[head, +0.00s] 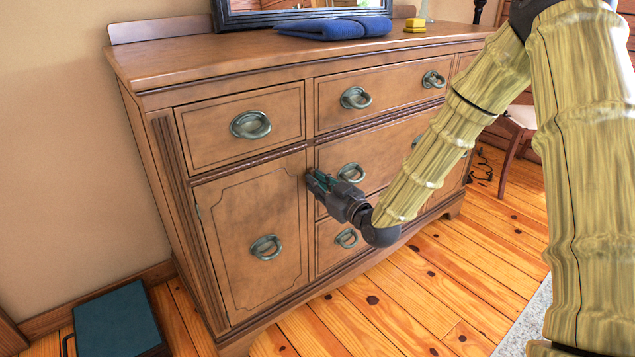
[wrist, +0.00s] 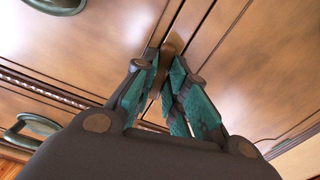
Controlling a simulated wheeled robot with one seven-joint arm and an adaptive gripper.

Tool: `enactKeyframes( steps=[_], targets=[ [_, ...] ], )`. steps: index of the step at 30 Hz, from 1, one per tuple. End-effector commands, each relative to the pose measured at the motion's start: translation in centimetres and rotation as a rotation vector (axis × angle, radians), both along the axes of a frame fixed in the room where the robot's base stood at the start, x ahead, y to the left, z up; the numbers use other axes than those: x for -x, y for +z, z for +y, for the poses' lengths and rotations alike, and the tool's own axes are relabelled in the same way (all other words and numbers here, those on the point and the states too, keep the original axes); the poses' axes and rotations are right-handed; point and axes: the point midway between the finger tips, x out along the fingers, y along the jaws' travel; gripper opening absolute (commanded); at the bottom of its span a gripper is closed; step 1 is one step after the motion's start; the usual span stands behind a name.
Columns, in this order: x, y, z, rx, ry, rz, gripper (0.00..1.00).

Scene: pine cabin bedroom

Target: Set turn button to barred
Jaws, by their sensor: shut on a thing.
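My gripper (head: 318,184) is at the right edge of the dresser's left door (head: 250,215), by the upright between the door and the middle drawers. In the wrist view my gripper (wrist: 170,85) is shut on a small brown wooden piece, the turn button (wrist: 168,48), between its teal pads. The pads hide much of the button, so I cannot tell its angle well.
The dresser top (head: 210,60) bears a folded blue towel (head: 335,28), a yellow block (head: 415,25) and a dark-framed mirror. Several drawers with ring handles surround my gripper. A dark teal box (head: 118,322) lies on the floor at lower left. The plank floor (head: 400,300) in front is clear.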

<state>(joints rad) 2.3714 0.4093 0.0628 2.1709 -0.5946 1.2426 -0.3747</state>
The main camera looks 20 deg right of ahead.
Motion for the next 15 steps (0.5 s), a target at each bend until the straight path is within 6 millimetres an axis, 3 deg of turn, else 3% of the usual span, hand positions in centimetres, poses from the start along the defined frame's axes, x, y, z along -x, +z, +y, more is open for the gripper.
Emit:
enactKeyframes(
  steps=[15],
  targets=[
    [0.03, 0.10, 0.04, 0.441, 0.002, -0.156, 0.00]
  ],
)
